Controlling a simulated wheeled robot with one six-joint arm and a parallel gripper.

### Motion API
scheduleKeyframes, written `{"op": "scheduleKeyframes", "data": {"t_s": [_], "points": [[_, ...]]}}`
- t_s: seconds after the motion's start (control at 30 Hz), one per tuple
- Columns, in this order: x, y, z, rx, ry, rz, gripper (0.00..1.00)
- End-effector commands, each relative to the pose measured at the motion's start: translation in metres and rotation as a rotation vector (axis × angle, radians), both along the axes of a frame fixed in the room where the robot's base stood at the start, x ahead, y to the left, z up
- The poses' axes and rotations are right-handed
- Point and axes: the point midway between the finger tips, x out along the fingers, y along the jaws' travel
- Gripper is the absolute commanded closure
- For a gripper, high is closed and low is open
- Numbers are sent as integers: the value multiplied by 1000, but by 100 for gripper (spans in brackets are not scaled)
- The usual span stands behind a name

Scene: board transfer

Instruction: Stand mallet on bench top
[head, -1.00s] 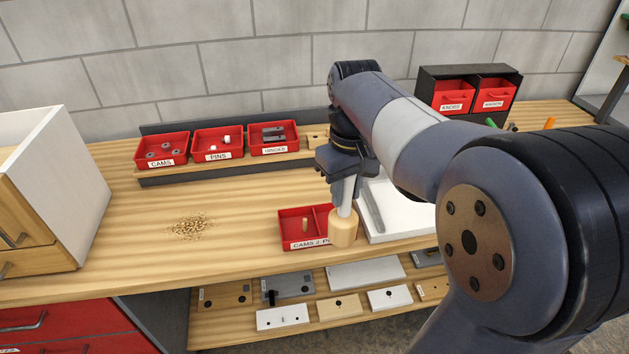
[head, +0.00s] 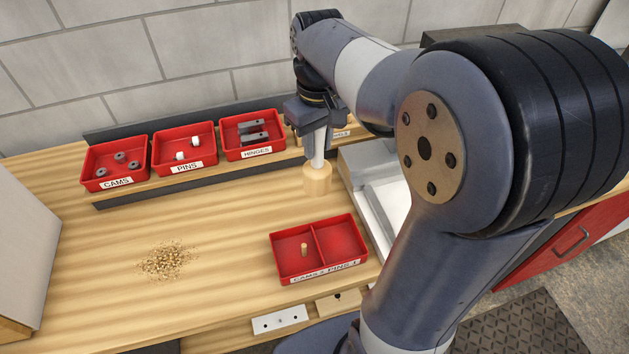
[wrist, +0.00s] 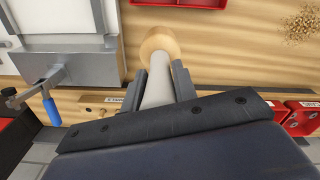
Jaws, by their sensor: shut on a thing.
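The mallet has a pale wooden head (head: 317,181) at the bottom and a light grey handle (head: 318,148) rising from it. It looks upright in the head view, behind the divided red tray and left of the white panel. Whether its head touches the bench top (head: 225,215) or hangs just above it, I cannot tell. My gripper (head: 316,130) points down and is shut on the handle. In the wrist view the jaws (wrist: 158,90) flank the handle, with the wooden head (wrist: 161,42) beyond them.
The divided red tray (head: 276,255) holds a peg in its left compartment. Red bins of cams (head: 116,184), pins (head: 185,165) and hinges (head: 256,152) line the back. Wood shavings (head: 167,261) lie at left. A blue-handled clamp (wrist: 48,105) shows in the wrist view. Bench left of the mallet is clear.

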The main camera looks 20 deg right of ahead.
Motion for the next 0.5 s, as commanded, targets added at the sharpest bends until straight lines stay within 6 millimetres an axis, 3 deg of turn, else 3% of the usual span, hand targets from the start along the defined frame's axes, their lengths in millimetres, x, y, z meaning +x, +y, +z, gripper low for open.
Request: {"op": "scheduleKeyframes", "data": {"t_s": [0.13, 0.5], "points": [[-1, 0, -27, 0, 3, 0, 100], [0, 0, -70, 0, 2, 0, 100]]}}
